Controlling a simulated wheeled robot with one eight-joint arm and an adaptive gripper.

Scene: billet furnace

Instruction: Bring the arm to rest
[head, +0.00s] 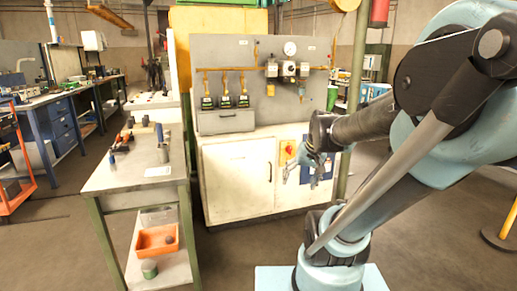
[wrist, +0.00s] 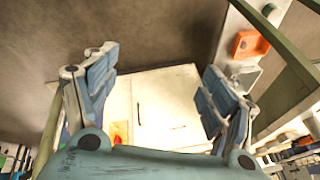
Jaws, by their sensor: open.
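My arm reaches in from the right in the head view, raised in front of the furnace cabinet. My gripper (head: 305,168) hangs at its end, in front of the white cabinet's right side. In the wrist view my gripper (wrist: 158,92) shows both blue-grey fingers spread wide apart, with nothing between them. The white cabinet doors (wrist: 160,105) show behind the gap, at a distance. The gripper touches nothing that I can see.
The furnace cabinet (head: 236,175) carries gauges and valves on its upper panel. A workbench (head: 110,180) with small items stands left of it, with an orange bin (head: 157,240) on its lower shelf. A yellow post (head: 507,220) stands at the right. Floor between bench and base is open.

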